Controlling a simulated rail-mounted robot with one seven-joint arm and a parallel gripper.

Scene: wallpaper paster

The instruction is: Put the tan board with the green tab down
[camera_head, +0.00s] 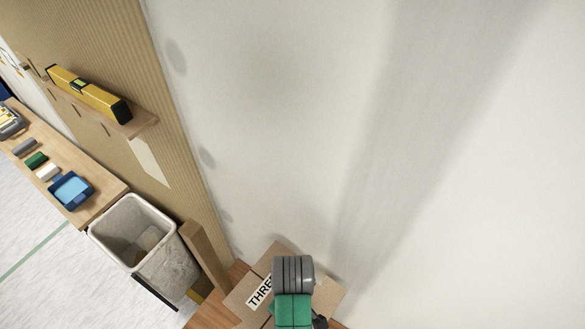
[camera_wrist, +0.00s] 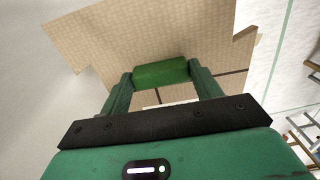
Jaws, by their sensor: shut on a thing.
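The tan board (camera_wrist: 150,35) fills the upper part of the wrist view, with notched edges. Its green tab (camera_wrist: 160,74) lies crosswise between the two green fingers of my gripper (camera_wrist: 163,80), which is shut on it. In the head view the green end of my arm shows at the bottom centre, and my fingertips are hidden there. A tan surface (camera_head: 238,296) with a white label reading "THRE" shows beside and behind it; I cannot tell whether this is the held board or cardboard below.
A white wall (camera_head: 290,130) fills the right. At left are a grey bin (camera_head: 123,217), an upright tan post (camera_head: 203,258), a shelf (camera_head: 140,123) with a yellow level (camera_head: 88,95), and a wooden bench (camera_head: 96,203) with a blue tray (camera_head: 72,190). Wooden floor shows at the bottom.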

